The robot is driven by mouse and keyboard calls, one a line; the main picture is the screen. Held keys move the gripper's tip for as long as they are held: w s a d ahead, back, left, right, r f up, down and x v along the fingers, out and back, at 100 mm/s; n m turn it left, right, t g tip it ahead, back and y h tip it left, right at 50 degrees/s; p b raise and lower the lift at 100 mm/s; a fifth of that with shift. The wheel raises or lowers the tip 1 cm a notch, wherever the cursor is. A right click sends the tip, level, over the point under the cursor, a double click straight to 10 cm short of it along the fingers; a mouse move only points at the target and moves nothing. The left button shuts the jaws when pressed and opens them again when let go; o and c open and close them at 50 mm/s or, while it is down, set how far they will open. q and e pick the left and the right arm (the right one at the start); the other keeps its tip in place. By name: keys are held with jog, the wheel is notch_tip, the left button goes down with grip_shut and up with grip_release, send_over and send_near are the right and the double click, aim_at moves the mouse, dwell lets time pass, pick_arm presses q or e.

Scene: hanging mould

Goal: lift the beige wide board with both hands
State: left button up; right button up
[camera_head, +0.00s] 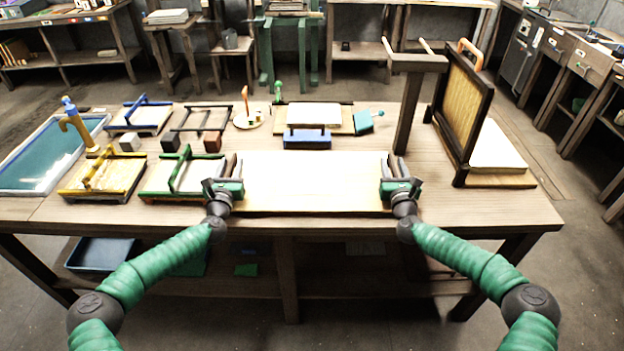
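The beige wide board (312,182) lies flat at the front middle of the wooden table, or very close above it; I cannot tell if there is a gap under it. My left gripper (230,172) is at the board's left edge, with its fingers pointing away from me. My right gripper (396,172) is at the board's right edge in the same way. Both seem to touch the board's side edges. The finger gaps are too small to make out, so I cannot tell whether either gripper is closed on it.
Wooden frames with yellow (103,175) and green (180,175) handles are left of my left gripper. A dark upright frame (463,110) and post (408,110) stand at the right. The table (480,205) is bare at front right.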

pick_arm(q)
grip_shut()
pick_arm(e)
grip_shut()
jog(key=shift+d, duration=0.1)
dwell(1.0)
pick_arm(q)
jog(key=shift+r, duration=0.1)
